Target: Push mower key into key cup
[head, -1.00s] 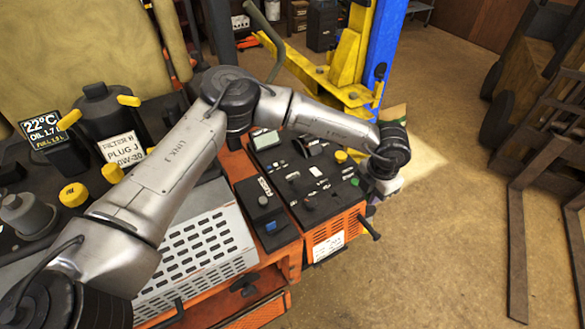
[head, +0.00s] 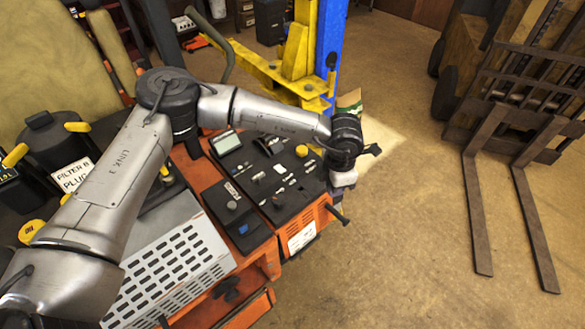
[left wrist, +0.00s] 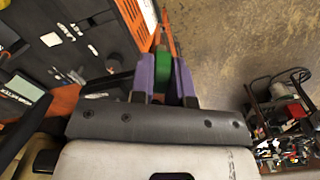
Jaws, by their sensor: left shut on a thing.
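My left gripper (head: 340,192) is at the right front corner of the orange cart's black tool panel. In the left wrist view its two purple fingers (left wrist: 163,75) are shut on a small green piece (left wrist: 163,63). The piece's shape is mostly hidden between the fingers, so I cannot tell for sure that it is the mower key. In the head view the fingertips and held piece are largely hidden by the wrist. I cannot pick out the key cup with certainty. My right gripper is not in view.
The black tool panel (head: 262,166) holds several small parts and a yellow knob (head: 302,151). A bar handle (head: 338,214) sticks out of the cart's front. A yellow lift (head: 292,60) with a blue post (head: 330,45) stands behind. Forklift tines (head: 478,215) lie right; floor between is clear.

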